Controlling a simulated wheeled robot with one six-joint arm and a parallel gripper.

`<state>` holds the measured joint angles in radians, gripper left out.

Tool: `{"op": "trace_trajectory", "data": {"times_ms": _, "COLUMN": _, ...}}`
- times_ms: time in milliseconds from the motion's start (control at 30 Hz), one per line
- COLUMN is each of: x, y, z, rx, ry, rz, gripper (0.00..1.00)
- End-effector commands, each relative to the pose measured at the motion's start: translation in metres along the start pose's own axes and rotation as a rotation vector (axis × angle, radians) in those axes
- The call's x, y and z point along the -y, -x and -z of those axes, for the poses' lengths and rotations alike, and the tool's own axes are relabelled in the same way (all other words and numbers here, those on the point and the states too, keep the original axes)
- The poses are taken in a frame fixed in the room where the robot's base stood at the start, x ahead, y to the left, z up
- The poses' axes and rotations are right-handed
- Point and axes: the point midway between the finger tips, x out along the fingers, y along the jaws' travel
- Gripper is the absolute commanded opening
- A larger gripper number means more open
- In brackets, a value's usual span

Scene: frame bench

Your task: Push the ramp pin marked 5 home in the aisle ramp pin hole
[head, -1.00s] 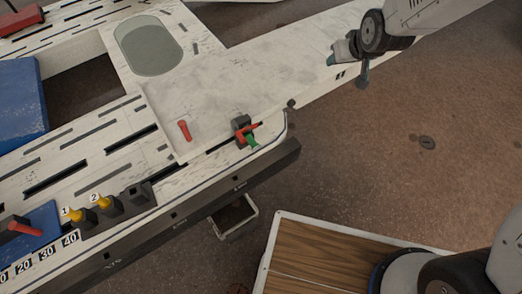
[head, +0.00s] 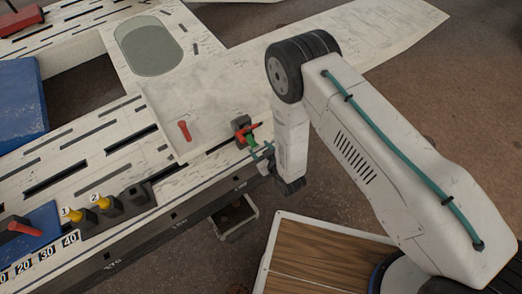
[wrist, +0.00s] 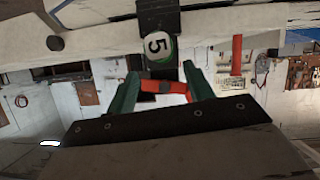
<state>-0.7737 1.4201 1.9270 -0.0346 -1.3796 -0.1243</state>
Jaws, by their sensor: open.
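The ramp pin marked 5 (wrist: 157,46) shows its white numbered end, with a green edge, at the top middle of the wrist view. It sits at a dark block (wrist: 158,14). In the head view the green pin (head: 251,142) is at the dark block (head: 240,122) on the bench edge, with a red bar (head: 247,129) beside it. My gripper (head: 262,153) is just in front of the pin in the head view. Its green fingers (wrist: 161,84) are apart in the wrist view, and the pin end appears beyond them. How deep the pin sits is hidden.
A red handle (head: 184,130) lies on the pale bench top to the left. Yellow pins marked 1 (head: 75,214) and 2 (head: 102,201) stand in dark blocks along the front edge. A wooden-topped platform (head: 325,255) is below right.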

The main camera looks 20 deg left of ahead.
Motion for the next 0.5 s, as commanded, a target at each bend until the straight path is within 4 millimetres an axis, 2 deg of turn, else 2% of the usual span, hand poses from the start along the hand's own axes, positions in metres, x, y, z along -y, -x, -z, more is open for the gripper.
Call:
{"op": "trace_trajectory", "data": {"times_ms": 167, "x": 0.003, "y": -0.014, "z": -0.003, "rx": -0.010, "ry": 0.002, "rz": 0.002, "gripper": 0.52}}
{"op": "trace_trajectory", "data": {"times_ms": 500, "x": 0.003, "y": -0.063, "z": -0.003, "rx": -0.008, "ry": 0.002, "rz": 0.002, "gripper": 0.52}}
